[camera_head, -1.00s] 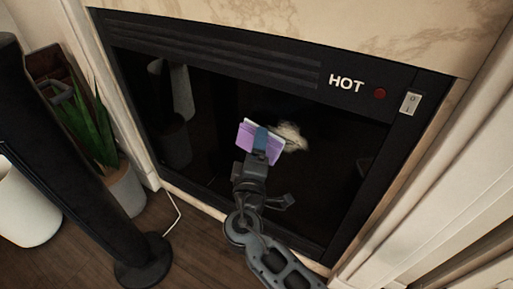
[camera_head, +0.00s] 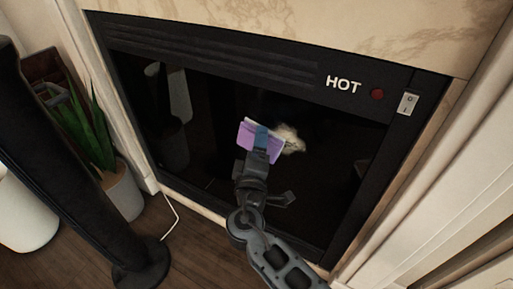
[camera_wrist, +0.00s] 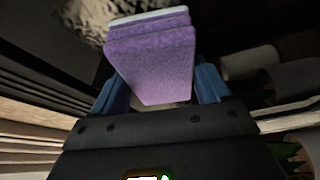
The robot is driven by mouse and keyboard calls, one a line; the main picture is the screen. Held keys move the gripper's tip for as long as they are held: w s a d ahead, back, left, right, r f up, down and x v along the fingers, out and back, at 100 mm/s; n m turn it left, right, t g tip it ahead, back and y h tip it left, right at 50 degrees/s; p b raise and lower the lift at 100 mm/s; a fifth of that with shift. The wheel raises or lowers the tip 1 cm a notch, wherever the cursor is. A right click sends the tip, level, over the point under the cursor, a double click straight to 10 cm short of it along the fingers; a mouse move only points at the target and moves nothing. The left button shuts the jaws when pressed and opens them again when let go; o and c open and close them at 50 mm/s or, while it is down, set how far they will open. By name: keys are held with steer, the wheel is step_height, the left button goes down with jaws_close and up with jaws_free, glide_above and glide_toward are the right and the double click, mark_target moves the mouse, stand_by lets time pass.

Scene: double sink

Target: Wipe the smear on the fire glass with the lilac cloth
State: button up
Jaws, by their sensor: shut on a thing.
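The lilac cloth (camera_head: 246,140) is a folded purple pad held in my gripper (camera_head: 260,139), in front of the dark fire glass (camera_head: 220,115). In the wrist view the cloth (camera_wrist: 153,62) sits between the two blue fingers of my gripper (camera_wrist: 155,88), which is shut on it. The pale, cream-coloured smear (camera_head: 291,139) is on the glass just right of the cloth, partly hidden behind it and the gripper. The smear also shows at the top left of the wrist view (camera_wrist: 85,18). Whether the cloth touches the glass I cannot tell.
A black panel marked HOT with a red light (camera_head: 377,94) and a white switch (camera_head: 408,103) lies above the glass. A potted plant (camera_head: 122,190), a black stand (camera_head: 85,180) and a white cable (camera_head: 173,218) are at the left.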

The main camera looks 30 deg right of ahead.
mark_target(273, 153)
steer(key=shift+w+d, duration=0.15)
steer(key=shift+d, duration=0.05)
steer(key=shift+s+d, duration=0.55)
steer(key=shift+s, duration=0.35)
steer(key=shift+s+d, duration=0.5)
steer(key=shift+s, duration=0.35)
steer(key=shift+s+d, duration=0.7)
steer(key=shift+s, duration=0.2)
steer(key=shift+s+d, duration=0.7)
steer(key=shift+s, duration=0.15)
steer(key=shift+s+d+b, duration=0.25)
steer(key=shift+s+d, duration=0.25)
steer(key=shift+s, duration=0.25)
steer(key=shift+s+d+b, duration=0.2)
steer(key=shift+s+d, duration=0.25)
steer(key=shift+s, duration=0.3)
steer(key=shift+w, duration=0.1)
